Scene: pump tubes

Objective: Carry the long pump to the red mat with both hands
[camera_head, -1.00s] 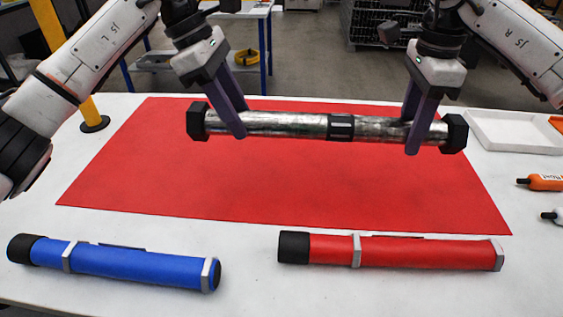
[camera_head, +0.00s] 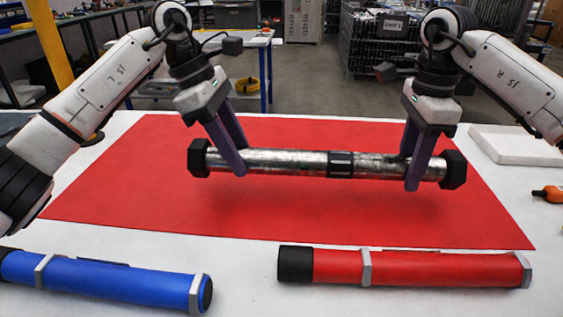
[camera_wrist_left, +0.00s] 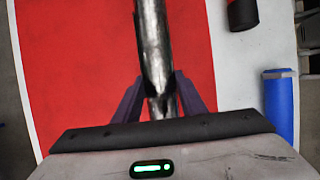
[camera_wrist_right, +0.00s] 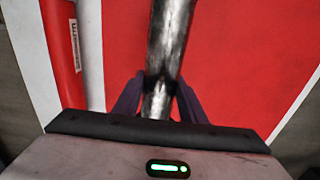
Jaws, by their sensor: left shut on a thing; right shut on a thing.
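The long pump (camera_head: 300,163) is a silver metal tube with black hexagonal ends and a dark middle band. It is held roughly level over the red mat (camera_head: 150,190), with its shadow on the mat below. My left gripper (camera_head: 238,160) is shut on the tube near its left end. My right gripper (camera_head: 412,170) is shut on it near its right end. The tube also shows between the fingers in the left wrist view (camera_wrist_left: 152,50) and the right wrist view (camera_wrist_right: 165,45).
A blue tube (camera_head: 110,280) and a red tube (camera_head: 420,268) with grey rings lie on the white table in front of the mat. A white tray (camera_head: 515,145) stands at the right, with an orange bottle-like item (camera_head: 550,194) near it. A yellow post (camera_head: 52,45) stands at left.

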